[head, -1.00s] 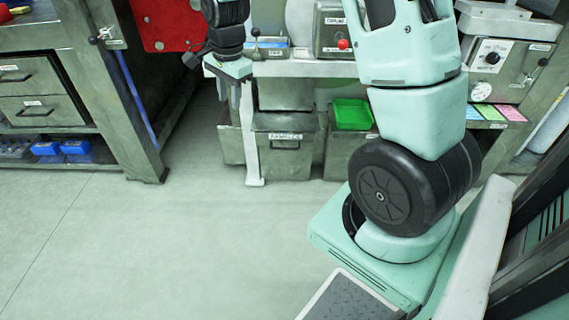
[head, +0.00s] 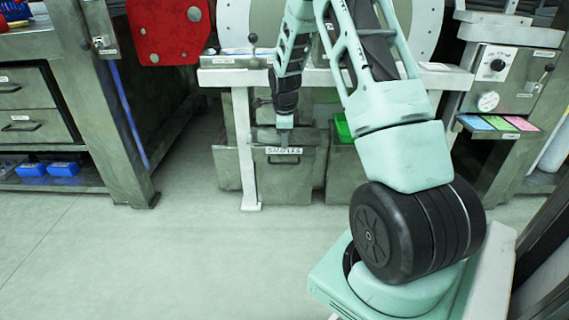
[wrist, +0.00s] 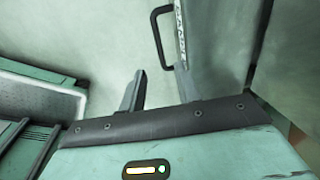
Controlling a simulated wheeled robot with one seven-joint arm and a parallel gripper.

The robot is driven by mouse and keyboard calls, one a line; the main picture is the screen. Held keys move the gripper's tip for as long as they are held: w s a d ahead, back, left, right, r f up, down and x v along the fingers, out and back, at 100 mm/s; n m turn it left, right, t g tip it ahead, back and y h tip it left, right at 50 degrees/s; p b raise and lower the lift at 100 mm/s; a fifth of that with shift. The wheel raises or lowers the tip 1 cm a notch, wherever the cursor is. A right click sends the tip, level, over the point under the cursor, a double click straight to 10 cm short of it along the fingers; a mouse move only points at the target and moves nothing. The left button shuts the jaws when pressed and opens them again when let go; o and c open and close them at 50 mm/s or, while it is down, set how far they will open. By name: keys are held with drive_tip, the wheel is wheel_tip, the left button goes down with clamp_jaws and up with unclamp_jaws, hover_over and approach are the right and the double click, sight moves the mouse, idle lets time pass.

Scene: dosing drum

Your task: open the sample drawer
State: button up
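The sample drawer (head: 300,185) is a grey metal front labelled SAMPLES, low under the white bench. Its dark bar handle (head: 284,162) sits just below the label. My gripper (head: 284,139) points down at the top edge of the drawer front, close above the handle. In the wrist view one dark finger (wrist: 133,92) shows, apart from the handle in the picture.
A green bin (head: 343,128) is partly hidden behind my arm. A white bench leg (head: 246,165) stands left of the drawer. A workbench with drawers (head: 30,120) is at left, and a control panel (head: 497,75) at right. The floor (head: 200,255) before the drawer is clear.

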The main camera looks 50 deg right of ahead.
sight(284, 163)
drive_tip(key=f+b, duration=0.1)
drive_tip(key=f, duration=0.2)
drive_tip(key=d+f+b, duration=0.1)
drive_tip(key=f, duration=0.2)
drive_tip(key=w+f+b, duration=0.1)
drive_tip(key=f, duration=0.2)
drive_tip(key=shift+w+d+f, duration=0.1)
drive_tip(key=shift+d+f, duration=0.05)
drive_tip(key=shift+f, duration=0.05)
clamp_jaws()
